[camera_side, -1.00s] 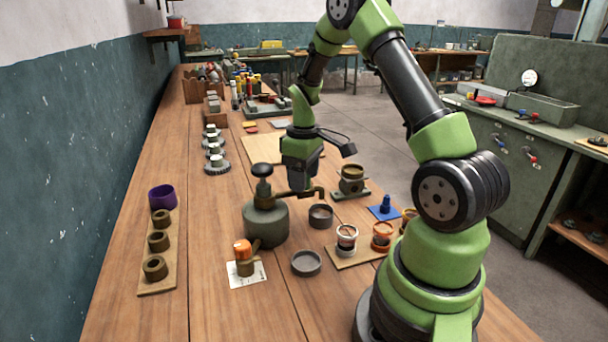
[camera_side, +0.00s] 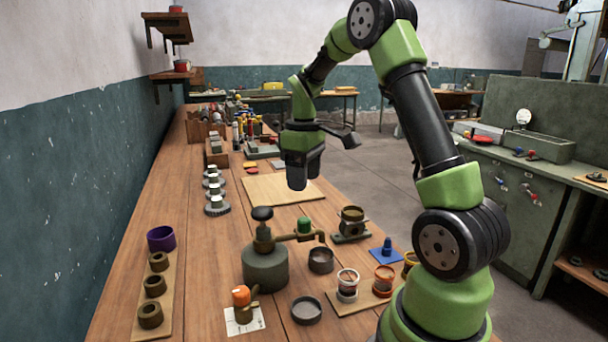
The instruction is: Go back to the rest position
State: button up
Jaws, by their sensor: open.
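My gripper (camera_side: 297,186) hangs in the air with its jaws pointing down, above the bench and behind the grey-green pot (camera_side: 265,266). It is open and nothing shows between its jaws. The pot has a dark round knob on top and a brass side arm, and a green-capped piece (camera_side: 304,226) sits at that arm. A clear gap separates my gripper from the green-capped piece. A pale wooden board (camera_side: 275,190) lies on the bench behind and below the jaws.
An orange-topped piece (camera_side: 241,297) stands on a white card at the front. Dark dishes (camera_side: 306,310), jars on a board (camera_side: 347,285), a brass-topped stand (camera_side: 352,222), a purple cup (camera_side: 161,238) and brass rings (camera_side: 155,286) occupy the bench.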

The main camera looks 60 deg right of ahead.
dwell(0.3)
jog(key=s+a+r+m+t, duration=0.2)
jog(key=s+a+r+t, duration=0.2)
jog(key=a+r, duration=0.7)
jog(key=s+a+m+t+y, duration=0.2)
jog(key=s+a+t, duration=0.1)
jog(key=s+a, duration=0.5)
jog(key=shift+s+a+f, duration=0.4)
jog(key=shift+a+f, duration=0.05)
jog(key=shift+a, duration=0.65)
dwell(1.0)
